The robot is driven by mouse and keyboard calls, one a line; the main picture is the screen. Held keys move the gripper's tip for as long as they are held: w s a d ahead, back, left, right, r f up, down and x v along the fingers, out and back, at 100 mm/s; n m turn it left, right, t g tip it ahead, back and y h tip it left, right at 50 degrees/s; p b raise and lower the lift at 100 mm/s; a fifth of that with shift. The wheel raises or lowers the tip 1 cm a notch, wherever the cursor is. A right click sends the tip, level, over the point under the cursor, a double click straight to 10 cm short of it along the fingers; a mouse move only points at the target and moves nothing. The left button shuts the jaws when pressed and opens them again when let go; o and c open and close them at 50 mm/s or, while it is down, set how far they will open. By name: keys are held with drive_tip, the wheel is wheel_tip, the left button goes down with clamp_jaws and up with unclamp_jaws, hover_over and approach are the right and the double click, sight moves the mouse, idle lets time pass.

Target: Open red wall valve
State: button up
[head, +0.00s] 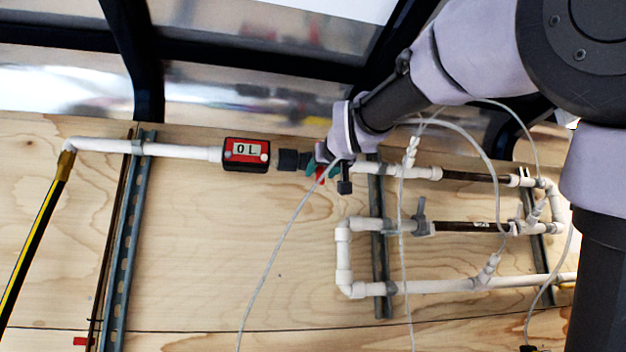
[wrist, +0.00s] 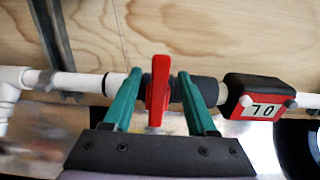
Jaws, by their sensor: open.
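The red valve handle (wrist: 158,92) sits on the white pipe run on the wooden wall, between dark fittings. In the wrist view it stands across the pipe, between the two green fingers of my gripper (wrist: 158,92). The fingers are apart, one on each side of the handle, with a gap visible on both sides. In the head view my gripper (head: 323,170) is at the pipe and hides most of the valve. Only a little of the red handle (head: 320,174) shows there.
White pipes (head: 345,262) and metal struts (head: 125,240) line the wall. A thin pale hose (head: 275,260) hangs below my gripper. Bare wall lies below the meter.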

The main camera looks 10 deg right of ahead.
drive_tip(key=shift+w, duration=0.95)
clamp_jaws()
idle(0.8)
